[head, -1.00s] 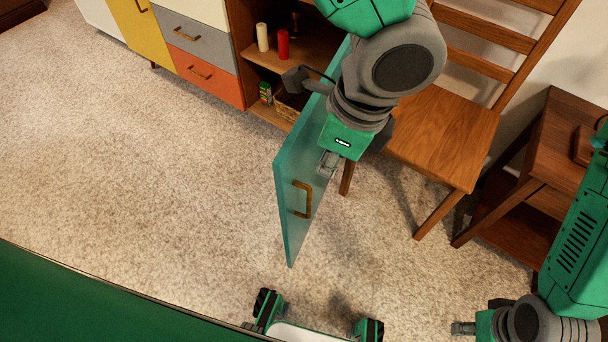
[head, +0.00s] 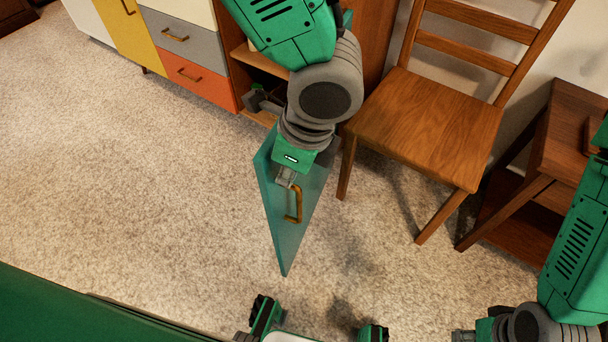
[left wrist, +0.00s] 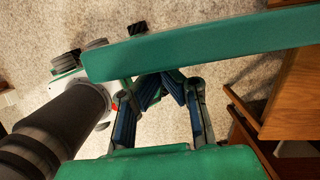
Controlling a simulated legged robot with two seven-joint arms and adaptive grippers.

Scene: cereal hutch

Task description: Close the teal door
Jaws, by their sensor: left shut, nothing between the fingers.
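The teal door (head: 280,232) stands open from the hutch, jutting toward me, with a brass handle (head: 298,205) on its face. In the left wrist view the door (left wrist: 200,45) shows as a teal band across the top. My left gripper (head: 286,180) is shut and empty, at the door's handle-side face just above the handle. It also shows in the left wrist view (left wrist: 163,85), close below the door's band; I cannot tell whether it touches. My left arm hides most of the hutch opening. My right gripper (head: 463,336) is at the bottom edge, partly cut off.
A wooden chair (head: 420,125) stands right of the door, with a small wooden side table (head: 560,150) beyond it. The hutch's orange drawer (head: 193,78) and yellow door (head: 128,30) are at upper left. Carpet (head: 130,170) left of the door is clear.

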